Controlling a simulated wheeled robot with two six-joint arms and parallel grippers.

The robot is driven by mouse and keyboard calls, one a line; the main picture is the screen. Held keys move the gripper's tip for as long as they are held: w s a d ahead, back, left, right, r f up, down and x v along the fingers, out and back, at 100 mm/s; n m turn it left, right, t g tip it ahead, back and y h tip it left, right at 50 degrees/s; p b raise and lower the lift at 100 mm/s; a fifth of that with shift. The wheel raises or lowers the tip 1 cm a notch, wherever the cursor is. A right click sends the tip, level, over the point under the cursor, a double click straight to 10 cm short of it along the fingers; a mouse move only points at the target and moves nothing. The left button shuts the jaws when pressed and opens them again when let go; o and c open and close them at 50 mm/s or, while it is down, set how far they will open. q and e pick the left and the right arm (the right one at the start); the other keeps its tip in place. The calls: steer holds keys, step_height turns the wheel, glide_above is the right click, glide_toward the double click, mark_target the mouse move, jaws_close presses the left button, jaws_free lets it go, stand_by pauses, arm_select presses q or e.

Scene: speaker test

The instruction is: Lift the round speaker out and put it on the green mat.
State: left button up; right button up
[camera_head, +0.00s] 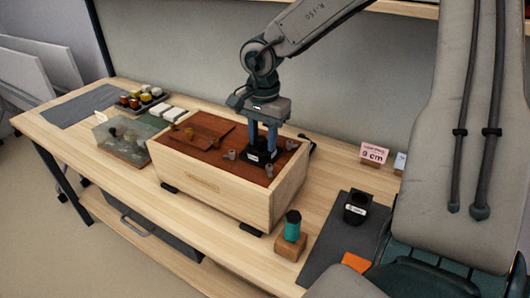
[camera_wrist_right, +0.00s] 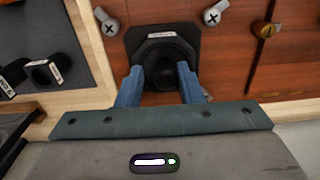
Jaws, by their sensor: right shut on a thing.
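My right gripper (camera_head: 265,147) reaches down from above into the wooden box, its blue fingers pointing down. It is shut on a black speaker (camera_head: 259,158) with a white label, at the box's reddish-brown top panel. In the wrist view the right gripper (camera_wrist_right: 160,88) has a finger on each side of the speaker's round dark middle; the speaker (camera_wrist_right: 163,42) has a black, cut-cornered flange. I cannot tell whether the flange touches the panel. A green mat (camera_head: 152,121) shows partly behind a clear box, left of the wooden box. My left gripper is not in view.
The wooden box (camera_head: 212,188) has grey screws (camera_head: 230,154) standing on its top. A clear box (camera_head: 122,142), a tray of small jars (camera_head: 141,98) and a grey mat (camera_head: 75,108) are at left. A dark mat (camera_head: 325,249) with a black part (camera_head: 356,207) is at right.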

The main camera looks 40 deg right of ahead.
steer(key=shift+s+a+f, duration=0.2)
steer(key=shift+s+f, duration=0.1)
steer(key=shift+f, duration=0.25)
steer(key=shift+w+r+p, duration=0.15)
steer(key=shift+r+p, duration=0.2)
steer(key=shift+p, duration=0.05)
steer(key=shift+w+r, duration=0.15)
steer(key=shift+r, duration=0.05)
jaws_close()
steer(key=shift+w+r+p, duration=0.4)
steer(key=shift+r+p, duration=0.05)
steer(key=shift+p, duration=0.1)
steer(key=shift+s+d+r+p, duration=0.1)
steer(key=shift+r+p, duration=0.3)
steer(key=shift+r, duration=0.25)
steer(key=shift+s+d+r+p, duration=0.1)
steer(key=shift+r+p, duration=0.25)
steer(key=shift+r, duration=0.3)
steer(key=shift+w+r+p, duration=0.1)
steer(key=shift+r+p, duration=0.4)
steer(key=shift+r, duration=0.2)
